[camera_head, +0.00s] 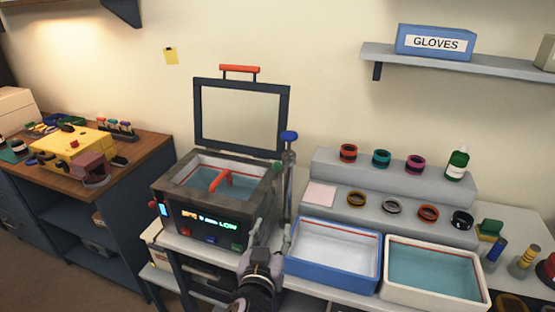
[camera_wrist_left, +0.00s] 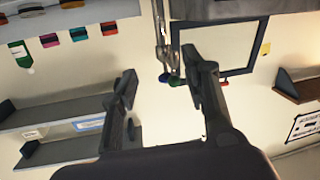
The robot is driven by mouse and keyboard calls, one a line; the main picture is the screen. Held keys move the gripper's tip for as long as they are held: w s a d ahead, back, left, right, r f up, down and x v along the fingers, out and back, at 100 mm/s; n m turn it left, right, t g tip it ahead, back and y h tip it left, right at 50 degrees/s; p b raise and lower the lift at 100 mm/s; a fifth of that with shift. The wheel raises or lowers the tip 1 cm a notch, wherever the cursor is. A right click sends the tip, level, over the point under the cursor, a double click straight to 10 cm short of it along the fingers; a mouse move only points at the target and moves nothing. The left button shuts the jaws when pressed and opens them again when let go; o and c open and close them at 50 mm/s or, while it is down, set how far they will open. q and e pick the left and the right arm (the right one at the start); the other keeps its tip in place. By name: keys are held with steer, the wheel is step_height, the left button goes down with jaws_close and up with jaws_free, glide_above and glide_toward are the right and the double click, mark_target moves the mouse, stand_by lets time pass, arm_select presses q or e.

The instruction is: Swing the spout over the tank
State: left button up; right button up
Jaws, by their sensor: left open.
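The tank (camera_head: 173,197) is a dark box with a lit front panel and liquid inside. Its framed lid (camera_head: 198,115) stands open and also shows in the wrist view (camera_wrist_left: 224,72). A metal tap post (camera_head: 288,185) with a blue knob (camera_head: 289,135) stands at the tank's right side, with a green knob (camera_head: 276,167) beside it. Which way the spout points is hard to tell. In the wrist view two metal tubes (camera_wrist_left: 159,35) end near the blue and green knobs. My left gripper (camera_head: 272,229) is open and empty, low in front of the post. My right gripper is not seen.
A blue-rimmed tray (camera_head: 333,278) and a white tray with liquid (camera_head: 438,295) lie right of my left gripper. A grey stepped rack (camera_head: 330,163) with several lens rings stands behind. A red handle (camera_head: 221,180) shows inside the tank. A wooden bench (camera_head: 140,160) is at left.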

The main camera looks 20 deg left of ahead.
mark_target(277, 170)
arm_select(q)
step_height(277, 170, up, 7)
steer(key=s+a+n+t, duration=0.1)
steer(key=n, duration=0.1)
steer(key=shift+m+y, duration=0.3)
steer(key=shift+y, duration=0.1)
steer(key=w+p, duration=0.1)
steer(key=w, duration=0.4)
steer(key=w+a+p, duration=0.1)
steer(key=w+p, duration=0.1)
steer(key=w, duration=0.3)
steer(key=w+a+p, duration=0.1)
steer(key=w+p, duration=0.1)
steer(key=w, duration=0.3)
steer(key=shift+a+r, duration=0.2)
steer(key=shift+w+a+f, duration=0.15)
steer(key=shift+w, duration=0.7)
steer(key=shift+c, duration=0.4)
steer(key=shift+c, duration=0.8)
jaws_close()
